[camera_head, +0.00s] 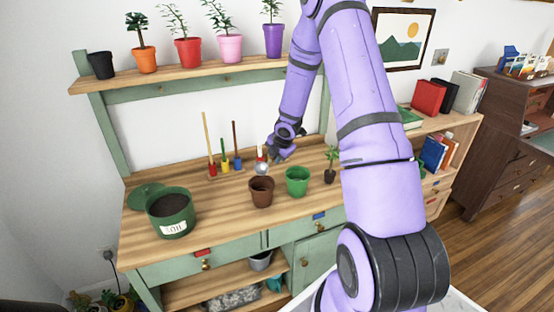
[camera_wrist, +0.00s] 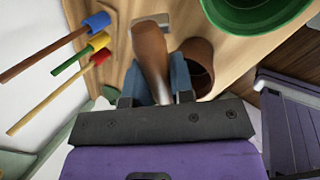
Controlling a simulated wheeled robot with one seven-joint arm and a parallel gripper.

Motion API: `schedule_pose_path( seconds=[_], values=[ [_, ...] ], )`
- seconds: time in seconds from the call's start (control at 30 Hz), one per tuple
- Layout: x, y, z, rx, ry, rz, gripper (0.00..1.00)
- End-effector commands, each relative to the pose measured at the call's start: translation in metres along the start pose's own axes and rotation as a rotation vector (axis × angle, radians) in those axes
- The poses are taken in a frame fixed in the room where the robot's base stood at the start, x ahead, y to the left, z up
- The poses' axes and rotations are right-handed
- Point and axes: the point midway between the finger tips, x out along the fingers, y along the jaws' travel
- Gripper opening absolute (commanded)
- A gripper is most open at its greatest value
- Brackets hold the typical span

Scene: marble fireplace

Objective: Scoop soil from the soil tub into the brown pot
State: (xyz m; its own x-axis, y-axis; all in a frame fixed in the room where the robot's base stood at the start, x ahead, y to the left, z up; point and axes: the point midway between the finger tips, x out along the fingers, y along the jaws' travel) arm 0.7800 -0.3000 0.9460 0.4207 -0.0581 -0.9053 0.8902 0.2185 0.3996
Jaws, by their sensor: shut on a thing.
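The green soil tub (camera_head: 171,222), with a white label and dark soil (camera_head: 169,204), stands at the left of the bench. The empty-looking brown pot (camera_head: 261,193) stands near the bench's middle; it also shows in the wrist view (camera_wrist: 203,72). My gripper (camera_head: 274,155) is above the bench, behind the brown pot. In the wrist view my gripper (camera_wrist: 155,82) is shut on a brown handle (camera_wrist: 148,48) with a pale metal part (camera_wrist: 152,21) at its far end. The tool's silvery scoop end (camera_head: 261,168) shows just behind the pot.
A green pot (camera_head: 297,181) stands right of the brown one, with a small potted plant (camera_head: 330,168) farther right. Several long-handled tools (camera_head: 224,160) stand upright at the back. A green lid (camera_head: 146,194) lies behind the tub. A shelf of potted plants (camera_head: 190,76) runs above.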

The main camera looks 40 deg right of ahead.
Motion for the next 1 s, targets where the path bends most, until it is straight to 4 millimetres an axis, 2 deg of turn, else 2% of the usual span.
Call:
schedule_pose_path(
  seconds=[0.43, 1.0],
  values=[
    [-0.007, 0.006, 0.004, -0.007, 0.017, -0.101, 0.00],
    [-0.026, 0.024, 0.006, -0.049, 0.062, -0.377, 0.00]
  ],
)
